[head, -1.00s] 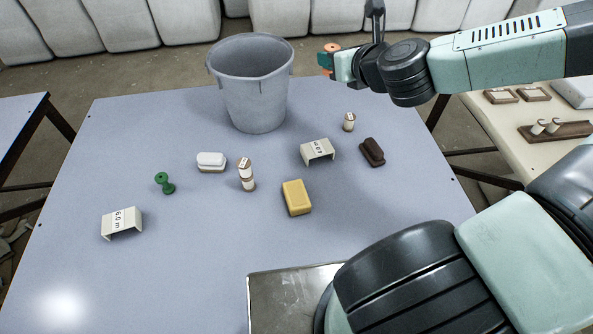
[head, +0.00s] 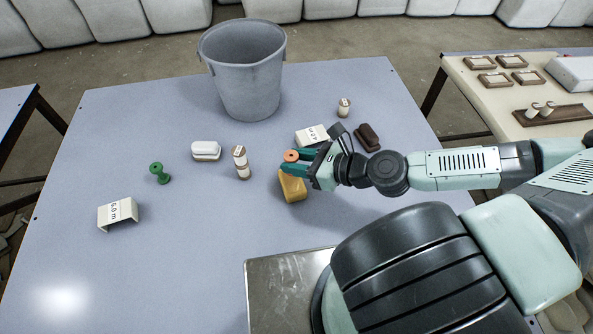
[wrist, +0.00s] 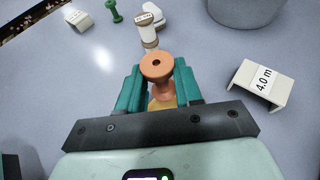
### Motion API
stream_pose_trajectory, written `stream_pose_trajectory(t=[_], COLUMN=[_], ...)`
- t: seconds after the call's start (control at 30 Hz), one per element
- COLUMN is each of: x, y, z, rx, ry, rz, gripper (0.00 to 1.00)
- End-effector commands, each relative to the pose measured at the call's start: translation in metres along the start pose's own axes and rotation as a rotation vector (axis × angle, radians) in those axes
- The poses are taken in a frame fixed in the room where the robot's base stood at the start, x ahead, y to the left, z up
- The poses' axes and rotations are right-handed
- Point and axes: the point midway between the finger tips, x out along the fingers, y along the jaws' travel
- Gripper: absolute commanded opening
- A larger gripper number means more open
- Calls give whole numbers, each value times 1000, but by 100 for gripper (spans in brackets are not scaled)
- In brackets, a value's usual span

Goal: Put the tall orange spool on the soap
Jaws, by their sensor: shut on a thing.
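The orange spool (head: 291,156) is held upright between the green fingers of my gripper (head: 294,162), which is shut on it. In the wrist view the spool (wrist: 158,67) shows its round top and narrow waist. The yellow block (head: 292,190), which looks like the soap, lies on the table just below the gripper in the head view. A strip of the yellow block (wrist: 160,104) shows behind the spool between the fingers in the wrist view. The spool appears above the block; I cannot tell the gap. The fingers hide part of the block.
A labelled stand (head: 311,135) is close behind my gripper, with a dark brown brush (head: 367,137) to its right. Brown-and-white spools (head: 241,163), a white brush-like thing (head: 206,151), a green spool (head: 159,173) and a bucket (head: 245,75) stand around.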

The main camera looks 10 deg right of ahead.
Motion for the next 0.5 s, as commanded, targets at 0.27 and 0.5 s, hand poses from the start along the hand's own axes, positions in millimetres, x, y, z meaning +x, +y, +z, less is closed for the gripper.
stream_pose_trajectory(t=[0.27, 0.5], x=[13, 15], y=[0, 0], z=[-32, -38], rx=[2, 0], ry=[0, 1], rz=[0, 0], gripper=[6, 6])
